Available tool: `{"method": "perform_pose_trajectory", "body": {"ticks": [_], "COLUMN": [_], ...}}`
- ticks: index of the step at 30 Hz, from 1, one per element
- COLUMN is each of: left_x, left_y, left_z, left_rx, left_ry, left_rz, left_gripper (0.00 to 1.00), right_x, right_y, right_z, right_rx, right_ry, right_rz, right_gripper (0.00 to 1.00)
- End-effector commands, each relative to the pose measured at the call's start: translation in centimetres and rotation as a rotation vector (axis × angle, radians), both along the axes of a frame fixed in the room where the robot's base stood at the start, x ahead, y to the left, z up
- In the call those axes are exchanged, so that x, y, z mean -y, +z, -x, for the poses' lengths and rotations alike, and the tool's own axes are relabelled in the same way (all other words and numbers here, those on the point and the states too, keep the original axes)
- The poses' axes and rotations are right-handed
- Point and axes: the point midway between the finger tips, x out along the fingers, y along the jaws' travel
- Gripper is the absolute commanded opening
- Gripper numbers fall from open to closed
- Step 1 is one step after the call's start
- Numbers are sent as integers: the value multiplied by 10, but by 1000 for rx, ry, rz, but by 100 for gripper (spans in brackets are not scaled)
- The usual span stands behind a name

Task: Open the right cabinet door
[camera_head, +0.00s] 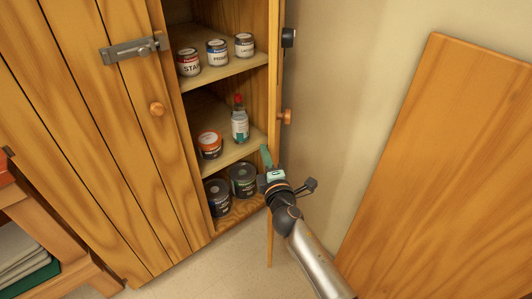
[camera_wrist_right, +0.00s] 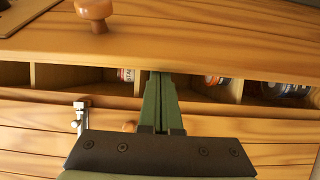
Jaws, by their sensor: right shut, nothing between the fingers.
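The right cabinet door (camera_head: 275,70) stands open and shows nearly edge-on in the head view. Its round wooden knob (camera_head: 287,116) sticks out on the right side. In the right wrist view the door (camera_wrist_right: 200,45) fills the top, with its knob (camera_wrist_right: 95,8) at upper left. My right gripper (camera_head: 265,152) is shut and empty, its green fingertips at the door's free edge, on the opening side. In the wrist view the fingers (camera_wrist_right: 158,85) reach into the gap between door and cabinet; I cannot tell whether they touch the door. My left gripper is out of view.
The left door (camera_head: 130,150) is closed, with a metal latch (camera_head: 133,49) and a knob (camera_head: 157,109). Shelves inside hold several cans and a red-capped bottle (camera_head: 240,122). A large wooden panel (camera_head: 440,170) stands at right; a wooden rack (camera_head: 35,225) is at lower left.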

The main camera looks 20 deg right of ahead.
Motion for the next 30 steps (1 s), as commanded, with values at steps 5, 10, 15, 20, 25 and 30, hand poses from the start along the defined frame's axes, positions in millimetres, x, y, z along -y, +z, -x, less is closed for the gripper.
{"method": "perform_pose_trajectory", "body": {"ticks": [5, 10, 15, 20, 25, 30], "left_x": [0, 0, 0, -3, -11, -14], "left_y": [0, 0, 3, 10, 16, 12], "left_z": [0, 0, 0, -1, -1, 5], "left_rx": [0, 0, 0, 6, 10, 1], "left_ry": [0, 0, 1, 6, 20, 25], "left_rz": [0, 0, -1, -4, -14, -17], "left_gripper": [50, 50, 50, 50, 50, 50], "right_x": [0, 0, 6, 22, 51, 88], "right_y": [0, 0, 1, 2, 2, 0], "right_z": [0, 0, 3, 11, 23, 35], "right_rx": [0, 0, 0, -2, -3, -4], "right_ry": [0, 1, 12, 50, 121, 207], "right_rz": [0, 0, 4, 8, 11, 10], "right_gripper": [0, 0, 0, 0, 0, 0]}}
